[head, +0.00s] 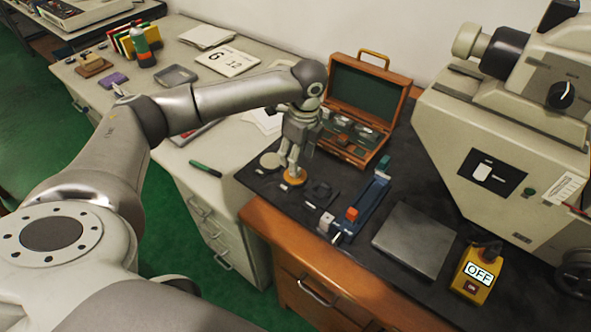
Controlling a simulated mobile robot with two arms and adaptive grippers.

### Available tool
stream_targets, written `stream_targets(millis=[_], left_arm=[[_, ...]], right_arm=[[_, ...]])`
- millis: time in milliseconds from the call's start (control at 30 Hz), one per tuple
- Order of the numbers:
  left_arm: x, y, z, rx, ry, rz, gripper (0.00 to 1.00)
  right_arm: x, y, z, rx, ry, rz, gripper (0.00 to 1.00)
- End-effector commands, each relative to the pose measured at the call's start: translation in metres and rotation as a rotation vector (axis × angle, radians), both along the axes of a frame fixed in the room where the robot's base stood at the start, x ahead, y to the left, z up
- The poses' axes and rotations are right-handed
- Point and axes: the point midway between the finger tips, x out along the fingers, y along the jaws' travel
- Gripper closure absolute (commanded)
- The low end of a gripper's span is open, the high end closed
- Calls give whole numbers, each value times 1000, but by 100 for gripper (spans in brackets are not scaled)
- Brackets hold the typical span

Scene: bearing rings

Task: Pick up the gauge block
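My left gripper (291,174) points down over the dark mat on the wooden bench. Its fingertips are at a small round orange-brown piece (294,181); I cannot tell whether they touch it or how far apart they are. A small pale block (326,222) sits on the mat to the right and nearer; it may be the gauge block, but it is too small to be sure. A blue fixture (368,204) with an orange-red block (351,214) on it stands just right of the pale block. My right gripper is not in view.
An open wooden case (376,94) stands behind the gripper. A grey flat plate (414,241), a yellow OFF switch box (477,272) and a large beige machine (505,150) are at the right. A pale round disc (271,160) lies left of the gripper. A green marker (206,169) lies on the desk.

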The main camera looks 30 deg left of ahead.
Motion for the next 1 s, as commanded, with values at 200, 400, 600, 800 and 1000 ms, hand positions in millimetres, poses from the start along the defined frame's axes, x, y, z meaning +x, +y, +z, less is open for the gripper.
stream_targets(millis=[200,400,600,800,1000], left_arm=[[-2,1,-21,0,3,-1,53],[-2,4,-49,0,0,-1,53],[-2,4,-55,0,-2,-2,53],[-2,4,-55,0,-2,-2,65],[-2,5,-54,0,-2,-2,91]], right_arm=[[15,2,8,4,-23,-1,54],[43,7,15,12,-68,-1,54],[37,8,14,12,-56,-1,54],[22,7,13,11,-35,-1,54],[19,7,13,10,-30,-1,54]])
